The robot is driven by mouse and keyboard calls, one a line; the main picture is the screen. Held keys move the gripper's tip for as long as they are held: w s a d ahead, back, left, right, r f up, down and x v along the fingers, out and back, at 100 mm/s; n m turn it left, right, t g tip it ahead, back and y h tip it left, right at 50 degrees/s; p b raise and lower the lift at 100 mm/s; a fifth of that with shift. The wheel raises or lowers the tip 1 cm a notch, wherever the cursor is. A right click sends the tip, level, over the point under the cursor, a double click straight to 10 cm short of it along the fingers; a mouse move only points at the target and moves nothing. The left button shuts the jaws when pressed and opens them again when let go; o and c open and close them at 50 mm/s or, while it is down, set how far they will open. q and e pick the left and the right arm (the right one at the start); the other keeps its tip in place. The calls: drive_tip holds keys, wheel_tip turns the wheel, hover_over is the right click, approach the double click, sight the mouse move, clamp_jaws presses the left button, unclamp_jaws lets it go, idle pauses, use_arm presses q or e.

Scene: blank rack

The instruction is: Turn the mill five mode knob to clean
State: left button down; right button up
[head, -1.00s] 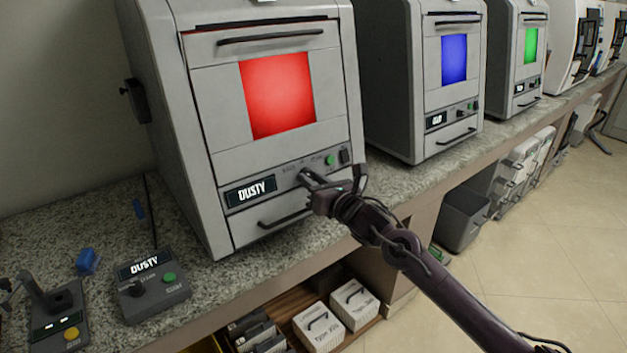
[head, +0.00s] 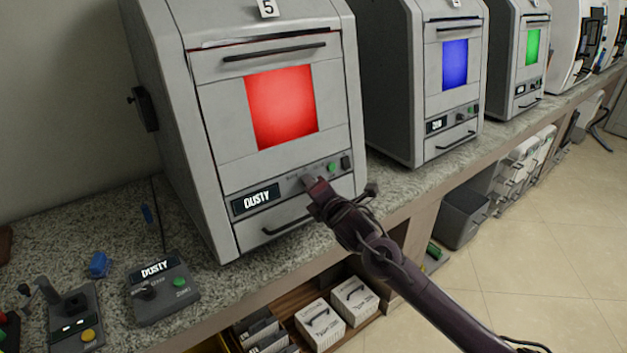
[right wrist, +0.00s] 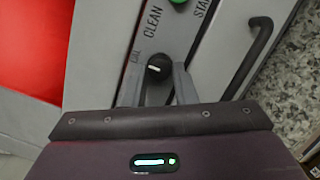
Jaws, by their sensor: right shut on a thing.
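Mill five (head: 218,115) is the large grey machine at left in the head view, tagged 5, with a glowing red window (head: 282,106). Its display (head: 256,199) reads DUSTY. My right gripper (head: 309,182) is at its control strip and hides the knob there. In the right wrist view, the black mode knob (right wrist: 158,72) with a white mark sits between the two fingers of my right gripper (right wrist: 158,88), which is shut on it. The words CLEAN (right wrist: 152,20) and CAL lie beyond the knob; the white mark appears to point toward the CAL side. My left gripper is out of view.
A green button (head: 332,167) sits right of the knob, and a bar handle (head: 288,225) below it. A small control box (head: 165,294), also reading DUSTY, stands on the counter at left. Mills with blue (head: 455,66) and green windows stand farther right.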

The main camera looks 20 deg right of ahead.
drive_tip(key=m+p, duration=0.3)
drive_tip(key=m+g+p, duration=0.1)
drive_tip(key=m+p, duration=0.2)
drive_tip(key=m, duration=0.1)
drive_tip(key=m+g+p, duration=0.1)
drive_tip(key=m+p, duration=0.3)
drive_tip(key=shift+r, duration=0.4)
drive_tip(key=o, duration=1)
drive_tip(key=shift+w, duration=0.1)
drive_tip(key=shift+b+v, duration=0.55)
drive_tip(key=shift+v, duration=3.4)
